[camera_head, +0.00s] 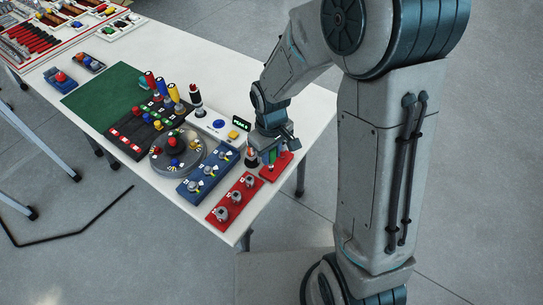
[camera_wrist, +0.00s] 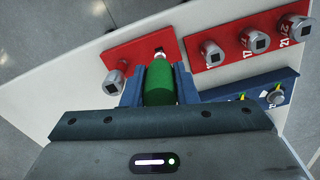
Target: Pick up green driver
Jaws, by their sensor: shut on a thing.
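The green driver (camera_wrist: 160,84) is upright or nearly so, seen from above in the wrist view with its green handle between my jaws. In the head view a small part of the green driver (camera_head: 272,157) shows below my gripper (camera_head: 273,148). My gripper also shows in the wrist view (camera_wrist: 159,88), with its two blue fingers shut on the handle. The driver's shank points to a red block (camera_wrist: 133,54); I cannot tell if its tip touches the block. The red block (camera_head: 283,169) also shows at the table's right edge in the head view.
A red socket rack (camera_head: 221,213) and a blue rack (camera_head: 190,190) stand close by, left of my gripper. A round grey turntable (camera_head: 157,164) lies between. The green mat (camera_head: 97,97) is mostly clear on the white table (camera_head: 185,47).

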